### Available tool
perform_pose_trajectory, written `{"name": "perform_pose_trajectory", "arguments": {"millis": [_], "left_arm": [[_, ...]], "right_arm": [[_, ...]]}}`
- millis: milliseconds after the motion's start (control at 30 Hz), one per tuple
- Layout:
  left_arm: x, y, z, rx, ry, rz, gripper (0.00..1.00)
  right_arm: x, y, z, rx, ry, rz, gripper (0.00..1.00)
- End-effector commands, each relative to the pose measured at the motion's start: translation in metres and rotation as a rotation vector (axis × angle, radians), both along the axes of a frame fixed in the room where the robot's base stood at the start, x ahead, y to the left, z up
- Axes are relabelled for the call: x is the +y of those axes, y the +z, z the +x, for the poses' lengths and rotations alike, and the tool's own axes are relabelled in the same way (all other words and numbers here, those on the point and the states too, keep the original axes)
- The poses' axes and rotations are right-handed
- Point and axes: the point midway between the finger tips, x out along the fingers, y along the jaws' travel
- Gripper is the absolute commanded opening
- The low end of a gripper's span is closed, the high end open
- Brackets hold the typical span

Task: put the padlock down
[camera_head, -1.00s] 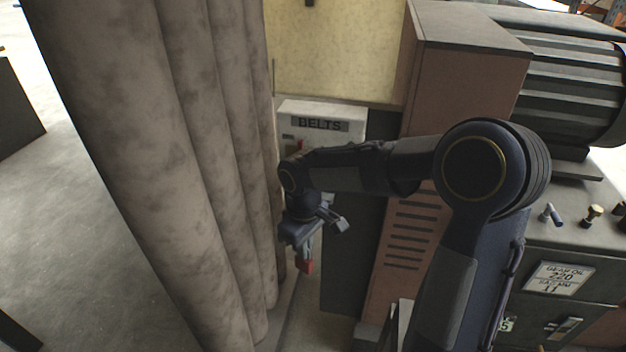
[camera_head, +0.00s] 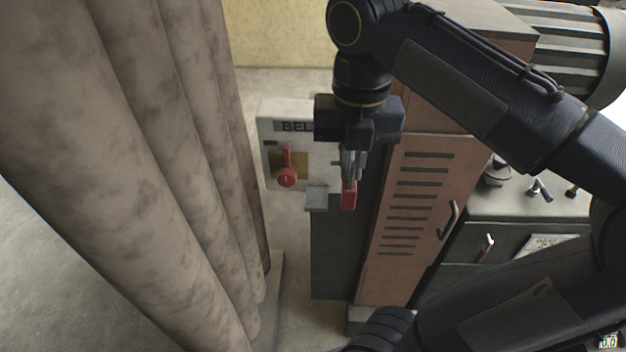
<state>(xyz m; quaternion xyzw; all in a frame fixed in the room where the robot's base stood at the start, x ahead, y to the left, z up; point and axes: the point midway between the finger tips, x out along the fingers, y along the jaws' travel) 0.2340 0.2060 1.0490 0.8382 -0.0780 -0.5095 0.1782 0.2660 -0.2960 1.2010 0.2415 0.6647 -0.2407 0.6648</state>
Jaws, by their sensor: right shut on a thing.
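The red padlock (camera_head: 349,196) hangs below my right gripper (camera_head: 350,172), in the middle of the head view. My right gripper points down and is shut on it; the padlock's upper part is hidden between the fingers. The padlock is in front of a dark narrow panel and just right of a small grey ledge (camera_head: 316,198). I cannot tell whether it touches the ledge. My left gripper is not in view.
A pale box lettered "BEL..." (camera_head: 268,112), partly hidden by my gripper, carries a red switch handle (camera_head: 287,178). A brown louvred cabinet (camera_head: 405,215) stands close on the right. A heavy curtain (camera_head: 170,170) hangs on the left. A narrow strip of floor shows between.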

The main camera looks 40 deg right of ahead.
Motion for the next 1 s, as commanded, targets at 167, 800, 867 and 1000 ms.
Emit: {"name": "perform_pose_trajectory", "arguments": {"millis": [167,800,867,1000], "left_arm": [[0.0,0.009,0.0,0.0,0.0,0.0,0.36],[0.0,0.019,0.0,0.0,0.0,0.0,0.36],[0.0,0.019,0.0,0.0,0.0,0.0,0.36],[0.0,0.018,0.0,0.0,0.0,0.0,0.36]], "right_arm": [[-0.011,-0.018,0.042,0.007,-0.004,-0.001,0.0],[-0.032,-0.094,0.123,0.003,-0.004,-0.001,0.0],[-0.033,-0.105,0.124,0.005,-0.004,-0.001,0.0],[-0.032,-0.122,0.124,0.002,-0.003,-0.001,0.0]]}}
